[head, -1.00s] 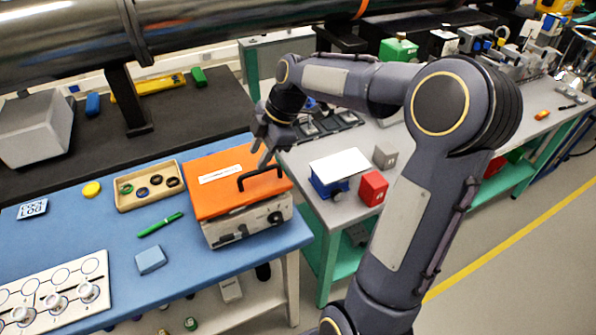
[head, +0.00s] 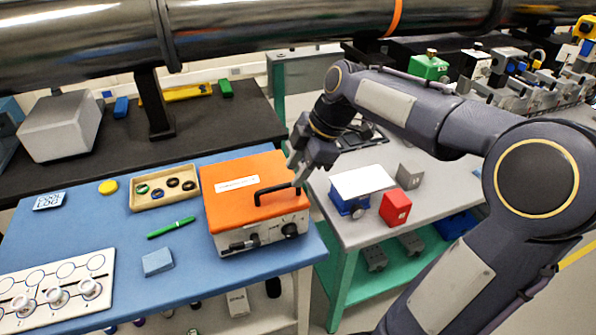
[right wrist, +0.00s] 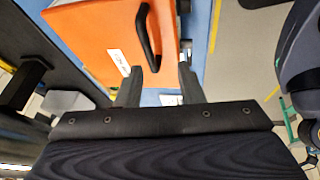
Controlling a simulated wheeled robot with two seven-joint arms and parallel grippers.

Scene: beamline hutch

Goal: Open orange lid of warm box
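The warm box (head: 262,235) is a pale box with dark knobs on its front, standing on the blue bench top. Its orange lid (head: 235,200) lies flat and closed, with a white label and a black bar handle (head: 272,190). My right gripper (head: 297,174) is at the right edge of the lid, by the handle's right end. In the right wrist view the two fingers are apart with a clear gap, and the handle (right wrist: 147,38) lies just beyond the fingertips, nearer the left finger. Contact cannot be told. My left gripper is not in view.
A tray of rings (head: 136,204), a green pen (head: 171,227) and a light blue block (head: 157,262) lie left of the box. On the grey table to the right stand a white-topped blue item (head: 362,182) and a red block (head: 395,207). A large pipe (head: 270,28) runs across the back.

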